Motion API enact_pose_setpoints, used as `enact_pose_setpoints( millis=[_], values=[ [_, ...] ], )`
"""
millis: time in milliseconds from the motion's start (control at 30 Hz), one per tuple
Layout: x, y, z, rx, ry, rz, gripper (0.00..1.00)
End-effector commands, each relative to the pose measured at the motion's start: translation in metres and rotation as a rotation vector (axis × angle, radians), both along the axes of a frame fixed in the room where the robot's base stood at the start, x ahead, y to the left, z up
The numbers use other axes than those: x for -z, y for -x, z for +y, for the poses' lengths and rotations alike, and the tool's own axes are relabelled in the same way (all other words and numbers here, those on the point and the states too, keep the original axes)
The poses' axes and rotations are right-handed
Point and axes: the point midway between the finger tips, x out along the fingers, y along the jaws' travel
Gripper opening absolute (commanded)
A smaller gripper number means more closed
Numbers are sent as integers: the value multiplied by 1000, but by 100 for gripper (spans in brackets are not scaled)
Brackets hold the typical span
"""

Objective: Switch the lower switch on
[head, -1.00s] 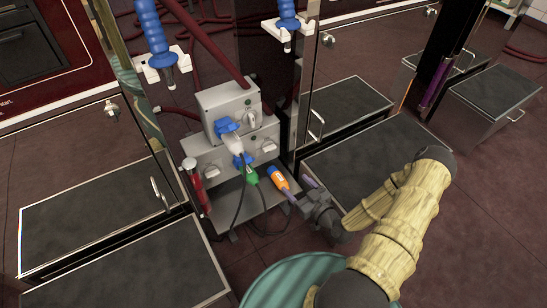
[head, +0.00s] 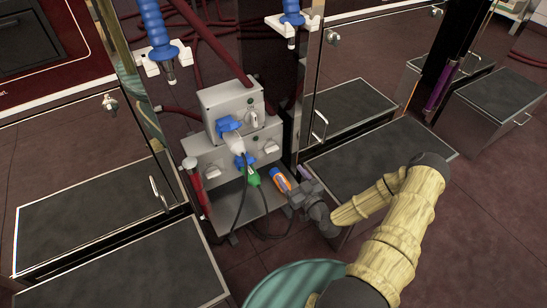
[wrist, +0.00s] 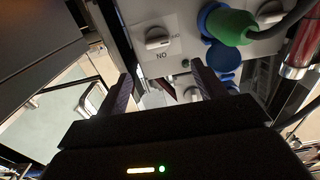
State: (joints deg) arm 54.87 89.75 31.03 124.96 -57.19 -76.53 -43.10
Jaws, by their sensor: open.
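The lower grey box (head: 232,155) carries two light rotary switches, one at the left (head: 212,172) and one at the right (head: 271,147). In the wrist view a pale knob (wrist: 157,38) sits on the panel above upside-down "ON" lettering, beside the green plug. My gripper (head: 296,186) is low in front of the box's right side. In the wrist view its dark fingers (wrist: 162,75) are apart, with nothing between them. The knob lies beyond the fingertips, apart from them. Whether the knob is turned on is unclear.
The upper grey box (head: 232,105) holds a blue socket and another switch. A green plug (head: 251,177) and black cables hang in front. An orange and blue object (head: 280,180) is beside my gripper. A red cylinder (head: 195,180) stands left.

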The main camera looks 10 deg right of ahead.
Motion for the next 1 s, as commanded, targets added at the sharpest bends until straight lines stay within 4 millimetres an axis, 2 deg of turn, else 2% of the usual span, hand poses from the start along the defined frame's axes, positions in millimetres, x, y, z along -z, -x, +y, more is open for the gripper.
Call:
enact_pose_setpoints(
  millis=[400, 600, 767, 1000],
  values=[
    [4, -72, 26, -7, 3, -3, 69],
    [3, -100, 37, -9, 3, -2, 69],
    [1, -110, 40, -8, 1, 0, 69],
    [0, -110, 40, -7, 1, 1, 69]
  ],
)
